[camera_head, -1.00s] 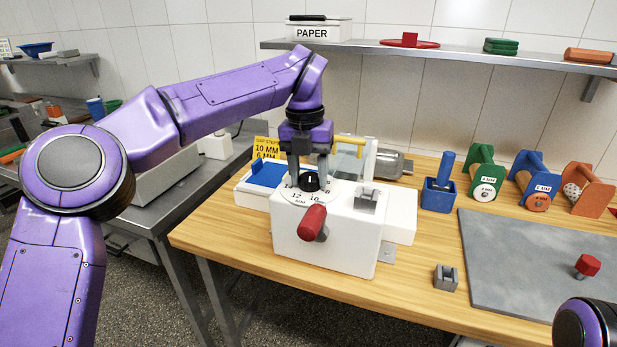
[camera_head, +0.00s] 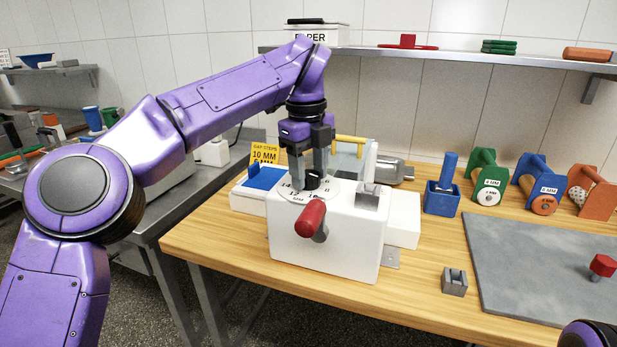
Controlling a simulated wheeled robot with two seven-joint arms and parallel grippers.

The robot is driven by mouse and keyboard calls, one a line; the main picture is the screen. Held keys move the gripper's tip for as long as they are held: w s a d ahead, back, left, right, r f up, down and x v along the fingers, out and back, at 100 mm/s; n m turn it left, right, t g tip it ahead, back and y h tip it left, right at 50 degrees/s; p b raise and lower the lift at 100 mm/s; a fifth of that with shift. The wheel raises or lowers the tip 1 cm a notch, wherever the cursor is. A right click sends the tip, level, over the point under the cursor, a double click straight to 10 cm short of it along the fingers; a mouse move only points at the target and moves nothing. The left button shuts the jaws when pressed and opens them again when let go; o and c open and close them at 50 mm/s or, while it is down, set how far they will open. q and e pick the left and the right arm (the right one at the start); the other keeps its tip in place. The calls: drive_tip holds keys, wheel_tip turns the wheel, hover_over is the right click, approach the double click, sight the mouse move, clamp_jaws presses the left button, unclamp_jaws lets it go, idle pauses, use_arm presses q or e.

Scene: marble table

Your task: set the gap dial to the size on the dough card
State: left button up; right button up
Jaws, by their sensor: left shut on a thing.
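The white machine (camera_head: 335,248) stands on the wooden table. On its top is the white gap dial (camera_head: 325,194) with a black knob (camera_head: 313,181) at its centre. My left gripper (camera_head: 313,178) points down from above, its fingers shut on the knob. Some dial numbers are hidden by the fingers and others are too small to read surely. A yellow card (camera_head: 264,154) behind the machine reads gap steps, with 10 MM and a lower line partly covered. Of my right arm only a purple part shows at the bottom right; its gripper is out of view.
A red-handled crank (camera_head: 311,219) sticks out of the machine's front. A blue block (camera_head: 440,190), green, blue and orange roller stands (camera_head: 486,177), a small grey block (camera_head: 454,281) and a grey slab (camera_head: 540,262) with a red knob are to the right.

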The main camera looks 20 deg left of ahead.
sight(312, 175)
use_arm(q)
drive_tip(key=n+b, duration=0.1)
drive_tip(key=n, duration=0.2)
drive_tip(key=n+b, duration=0.1)
drive_tip(key=n, duration=0.2)
drive_tip(key=shift+w+d+f+n+b, duration=0.1)
drive_tip(key=shift+d+f+n+b, duration=0.05)
drive_tip(key=shift+n+b, duration=0.2)
drive_tip(key=n+b, duration=0.1)
drive_tip(key=n, duration=0.3)
drive_tip(key=shift+n+y, duration=0.25)
drive_tip(key=shift+y, duration=0.05)
drive_tip(key=shift+w, duration=0.1)
drive_tip(key=o, duration=1)
drive_tip(key=shift+o, duration=0.2)
wheel_tip(312, 175, up, 11)
drive_tip(key=p, duration=0.8)
drive_tip(key=shift+s+d, duration=0.15)
drive_tip(key=shift+s, duration=0.1)
